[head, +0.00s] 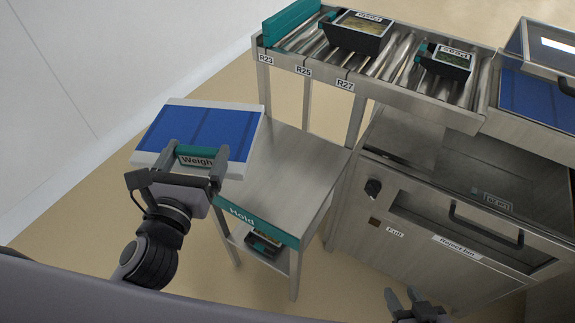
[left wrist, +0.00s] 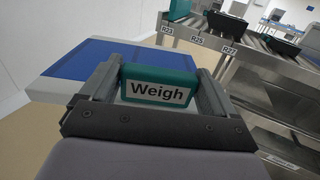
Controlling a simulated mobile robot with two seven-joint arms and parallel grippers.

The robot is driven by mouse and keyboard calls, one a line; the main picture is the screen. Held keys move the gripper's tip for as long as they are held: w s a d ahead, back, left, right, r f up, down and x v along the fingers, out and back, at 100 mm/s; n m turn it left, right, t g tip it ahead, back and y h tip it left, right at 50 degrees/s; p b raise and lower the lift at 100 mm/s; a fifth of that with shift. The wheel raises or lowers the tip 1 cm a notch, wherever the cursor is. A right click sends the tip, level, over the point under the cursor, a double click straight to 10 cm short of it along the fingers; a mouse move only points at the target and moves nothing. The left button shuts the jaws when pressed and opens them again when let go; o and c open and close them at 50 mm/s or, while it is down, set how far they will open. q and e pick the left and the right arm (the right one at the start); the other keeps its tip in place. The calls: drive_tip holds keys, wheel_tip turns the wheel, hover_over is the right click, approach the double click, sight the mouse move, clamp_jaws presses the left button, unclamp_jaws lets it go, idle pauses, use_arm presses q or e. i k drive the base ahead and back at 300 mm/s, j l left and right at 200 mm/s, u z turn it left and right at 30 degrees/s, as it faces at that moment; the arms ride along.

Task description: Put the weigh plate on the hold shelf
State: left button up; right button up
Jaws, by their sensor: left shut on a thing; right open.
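The weigh plate (head: 228,134) is a flat white plate with a blue top and a teal handle labelled "Weigh" (left wrist: 158,88). My left gripper (head: 192,166) is shut on this handle, one finger at each end. The plate is held over the left edge of the hold shelf (head: 290,178), a steel table with a teal "Hold" front strip. Whether the plate touches the table top is hidden. My right gripper (head: 416,300) is open and empty at the bottom right, in front of the reject bin.
A roller conveyor (head: 400,57) labelled R23, R25 and R27 stands behind, bearing two dark food trays (head: 357,35). The steel reject bin (head: 440,235) is right of the hold shelf. A lower shelf (head: 275,259) under the table holds another tray. The hold top's middle looks clear.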

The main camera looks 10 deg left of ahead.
sight(274, 164)
drive_tip(key=l, duration=1.25)
